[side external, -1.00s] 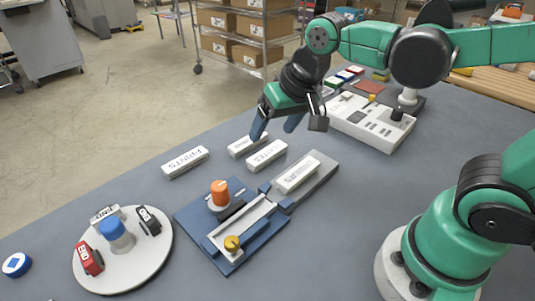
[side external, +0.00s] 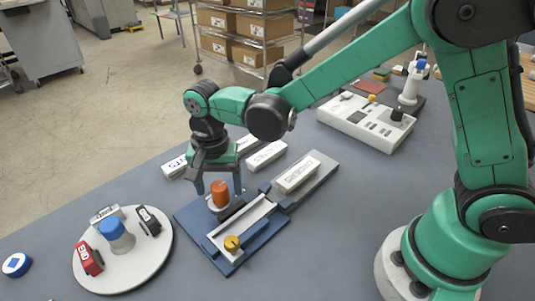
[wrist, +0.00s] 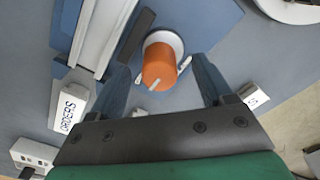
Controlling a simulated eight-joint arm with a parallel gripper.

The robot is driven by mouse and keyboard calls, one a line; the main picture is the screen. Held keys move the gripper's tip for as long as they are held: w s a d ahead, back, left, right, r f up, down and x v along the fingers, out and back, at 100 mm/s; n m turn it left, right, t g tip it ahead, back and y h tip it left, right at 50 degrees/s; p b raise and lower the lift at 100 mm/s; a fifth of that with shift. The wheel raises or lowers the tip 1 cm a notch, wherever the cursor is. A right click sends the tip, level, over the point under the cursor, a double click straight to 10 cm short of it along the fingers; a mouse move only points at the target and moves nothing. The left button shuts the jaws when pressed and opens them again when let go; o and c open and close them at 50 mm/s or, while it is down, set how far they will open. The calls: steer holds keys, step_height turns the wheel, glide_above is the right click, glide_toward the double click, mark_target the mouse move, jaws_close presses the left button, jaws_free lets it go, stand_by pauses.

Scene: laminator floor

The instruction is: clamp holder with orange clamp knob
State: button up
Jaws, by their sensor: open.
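The orange clamp knob (side external: 219,190) stands upright on a round grey base on the blue fixture plate (side external: 188,215). In the wrist view the orange knob (wrist: 160,66) lies between and just beyond the fingertips. My gripper (side external: 219,188) points down over the knob with its fingers spread to either side; in the wrist view the fingers (wrist: 163,88) are apart and hold nothing. I cannot tell whether a finger touches the knob. The white channel holder (side external: 240,228) with a yellow knob (side external: 232,243) lies on the same plate, in front of the orange knob.
A white labelled block (side external: 297,175) sits on the grey slide behind the plate. More white blocks (side external: 267,155) lie behind my gripper. A round white turntable (side external: 120,276) with a blue knob (side external: 115,228) stands at left. A white control panel (side external: 360,123) stands at the back right.

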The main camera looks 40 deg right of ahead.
steer(key=shift+f, duration=0.5)
jaws_close()
